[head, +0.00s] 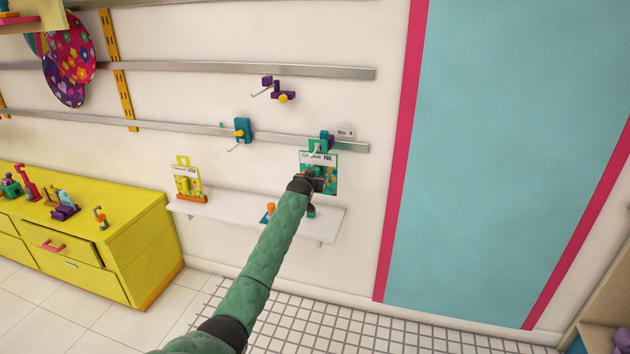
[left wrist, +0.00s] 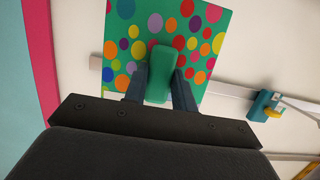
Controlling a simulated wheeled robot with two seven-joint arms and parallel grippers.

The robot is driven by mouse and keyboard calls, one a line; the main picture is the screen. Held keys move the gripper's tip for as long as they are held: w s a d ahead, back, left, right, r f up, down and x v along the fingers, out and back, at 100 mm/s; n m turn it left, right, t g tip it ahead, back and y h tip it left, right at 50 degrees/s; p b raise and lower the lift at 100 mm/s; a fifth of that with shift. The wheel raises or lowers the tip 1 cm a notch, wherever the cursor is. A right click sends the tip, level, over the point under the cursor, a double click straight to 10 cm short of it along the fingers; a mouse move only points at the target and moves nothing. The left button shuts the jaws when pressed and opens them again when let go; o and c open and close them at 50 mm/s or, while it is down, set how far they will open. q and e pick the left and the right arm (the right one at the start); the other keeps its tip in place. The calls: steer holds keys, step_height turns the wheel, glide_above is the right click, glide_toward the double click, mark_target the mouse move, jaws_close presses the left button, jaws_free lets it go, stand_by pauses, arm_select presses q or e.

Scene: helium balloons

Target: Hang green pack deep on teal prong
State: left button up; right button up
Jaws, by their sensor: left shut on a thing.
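The green pack (head: 331,181), with coloured dots and a hang tab on top, is upright at the right end of the lower rail. My left gripper (head: 309,181) is shut on a green block on its face. The left wrist view shows the fingers (left wrist: 165,88) either side of that block, and the dotted pack (left wrist: 211,40) behind. A teal prong (head: 241,128) with a yellow knob is on the rail to the left, its wire bare; it also shows in the left wrist view (left wrist: 264,105). Whether the tab is on the darker holder (head: 327,138) behind it is unclear. My right gripper is out of view.
A yellow pack (head: 188,184) stands on the white shelf (head: 230,207) below. A purple prong (head: 268,88) sits higher up. A "No. 4" label (head: 346,132) is beside the pack. A yellow cabinet (head: 140,240) stands left; the teal panel (head: 500,150) is right.

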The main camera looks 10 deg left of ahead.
arm_select(q)
steer(key=shift+f, duration=0.65)
stand_by(0.8)
steer(key=o, duration=1.1)
steer(key=p+v, duration=0.7)
steer(key=v, duration=0.1)
stand_by(0.6)
